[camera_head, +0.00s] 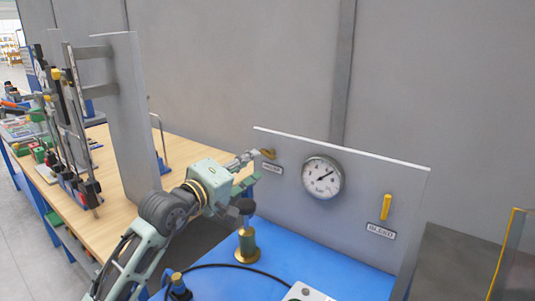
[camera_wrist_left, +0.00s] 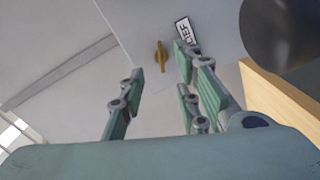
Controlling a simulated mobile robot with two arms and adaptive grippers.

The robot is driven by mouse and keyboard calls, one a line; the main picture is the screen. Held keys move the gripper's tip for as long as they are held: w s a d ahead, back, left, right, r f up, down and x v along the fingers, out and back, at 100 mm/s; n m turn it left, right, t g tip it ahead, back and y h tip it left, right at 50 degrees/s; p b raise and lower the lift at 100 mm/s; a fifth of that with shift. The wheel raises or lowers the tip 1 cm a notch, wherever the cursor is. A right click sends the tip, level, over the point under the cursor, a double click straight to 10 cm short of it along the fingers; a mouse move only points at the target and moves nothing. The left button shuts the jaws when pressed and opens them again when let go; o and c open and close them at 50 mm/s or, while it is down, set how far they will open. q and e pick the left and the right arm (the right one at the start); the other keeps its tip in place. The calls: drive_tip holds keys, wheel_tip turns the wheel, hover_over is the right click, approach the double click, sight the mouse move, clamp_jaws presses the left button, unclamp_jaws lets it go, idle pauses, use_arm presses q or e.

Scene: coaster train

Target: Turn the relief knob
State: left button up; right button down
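The relief knob (camera_head: 267,153) is a small brass-yellow knob at the upper left of a grey upright panel (camera_head: 350,222). A label (camera_head: 271,169) sits just below it. My left gripper (camera_head: 252,167) is at the panel's left end, close to the knob. In the left wrist view, the knob (camera_wrist_left: 160,57) shows beyond the gap between the spread fingers of my left gripper (camera_wrist_left: 160,82). The fingers are open, with nothing between them, and look apart from the knob. The label (camera_wrist_left: 183,30) is partly hidden by a finger. My right gripper is not in view.
A round gauge (camera_head: 323,178) and a yellow bleed handle (camera_head: 386,207) are on the same panel. A brass fitting (camera_head: 247,246) with a black top stands on the blue surface (camera_head: 330,262) below my left gripper. A grey upright board (camera_head: 130,115) stands left on the wooden bench.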

sight(266, 155)
use_arm(q)
drive_tip(key=p+x, duration=0.1)
drive_tip(key=x, duration=0.5)
drive_tip(key=shift+w+d, duration=0.2)
drive_tip(key=shift+d, duration=0.05)
clamp_jaws()
